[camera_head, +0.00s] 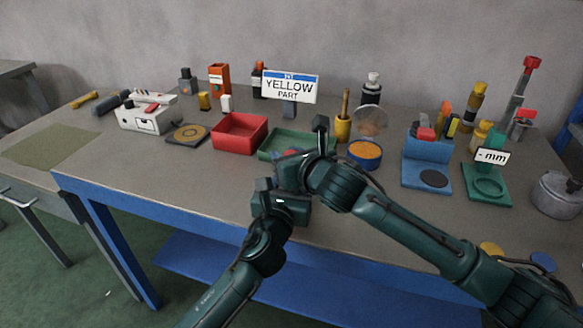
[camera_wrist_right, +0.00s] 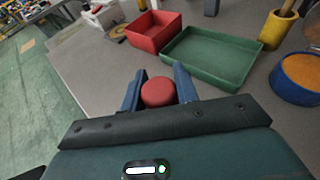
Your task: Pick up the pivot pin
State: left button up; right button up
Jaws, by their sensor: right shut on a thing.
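My right gripper (camera_wrist_right: 158,88) is shut on a red round-ended piece, which I take to be the pivot pin (camera_wrist_right: 158,93). In the right wrist view its red end sits between the two blue fingers, and the rest of it is hidden. In the head view, my right gripper (camera_head: 288,165) is above the front part of the table, before the green tray, and a little red (camera_head: 291,153) shows at it. My left gripper (camera_head: 266,188) is close beside the right one, near the table's front edge; its fingers do not show clearly.
An empty red bin (camera_head: 239,146) and a green tray (camera_head: 268,152) stand behind the grippers. A blue bowl with orange contents (camera_head: 365,164) and a yellow pot (camera_head: 343,127) are to their right. A "YELLOW PART" sign (camera_head: 290,88) stands behind. The table (camera_head: 180,185) is clear at front left.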

jog(key=c, duration=0.3)
jog(key=shift+r, duration=0.1)
notch_tip(320, 180, up, 10)
jog(key=shift+f, duration=0.1)
dwell(0.4)
pick_arm(q)
jog(key=o, duration=1.2)
